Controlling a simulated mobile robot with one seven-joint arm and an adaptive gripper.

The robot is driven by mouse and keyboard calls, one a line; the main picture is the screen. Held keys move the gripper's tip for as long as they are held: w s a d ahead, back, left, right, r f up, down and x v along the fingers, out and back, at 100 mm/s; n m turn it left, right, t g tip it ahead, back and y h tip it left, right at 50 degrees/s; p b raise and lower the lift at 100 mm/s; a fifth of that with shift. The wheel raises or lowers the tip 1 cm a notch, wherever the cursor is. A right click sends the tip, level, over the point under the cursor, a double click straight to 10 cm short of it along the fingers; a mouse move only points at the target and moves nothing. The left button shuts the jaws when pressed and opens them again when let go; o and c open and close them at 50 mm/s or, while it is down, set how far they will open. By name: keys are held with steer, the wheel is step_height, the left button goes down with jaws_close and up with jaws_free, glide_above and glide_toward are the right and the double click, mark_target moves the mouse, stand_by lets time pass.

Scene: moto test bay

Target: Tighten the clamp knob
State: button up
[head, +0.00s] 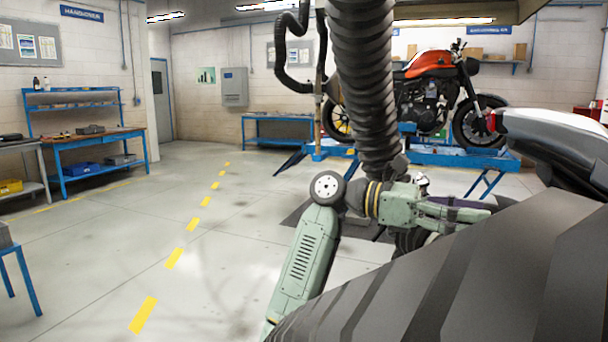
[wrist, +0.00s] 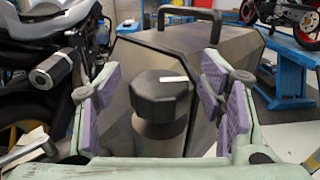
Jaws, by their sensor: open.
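The clamp knob (wrist: 160,97) is a black, faceted knob with a white mark on its top. It stands upright in the middle of the wrist view, in front of a dark grey box-like body (wrist: 215,45). My gripper (wrist: 160,78) is open, with purple pads to the left and right of the knob. Gaps show between the pads and the knob, and nothing is held. I cannot make out the knob in the head view.
An orange motorcycle (head: 430,90) stands on a blue lift (head: 400,147) at the back. A thick black hose (head: 365,90) hangs above my arm.

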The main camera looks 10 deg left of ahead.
steer(key=n+t, duration=0.2)
steer(key=t, duration=0.1)
steer(key=n+t+h+b, duration=0.1)
steer(key=n+t, duration=0.1)
steer(key=t, duration=0.1)
steer(key=shift+s+t, duration=0.1)
steer(key=shift+t, duration=0.2)
steer(key=n+t, duration=0.3)
steer(key=t, duration=0.2)
steer(key=shift+n+y, duration=0.3)
steer(key=shift+y, duration=0.1)
steer(key=shift+a+n+t+y+b, duration=0.3)
steer(key=shift+n+t+b, duration=0.1)
steer(key=shift+t, duration=0.3)
steer(key=b+v, duration=0.3)
steer(key=v, duration=0.7)
steer(key=s+a+r+m+g+h+p, duration=0.2)
steer(key=s+a+r+m+g+h, duration=0.2)
steer(key=s+a+r+g+h, duration=0.3)
steer(key=shift+s+a+r+m+h+p, duration=0.35)
steer(key=shift+s+a+r+h, duration=1.65)
steer(key=shift+s+a+r, duration=2.35)
steer(key=shift+s+d+f, duration=0.8)
steer(key=shift+d+f, duration=0.05)
steer(key=shift+f, duration=0.15)
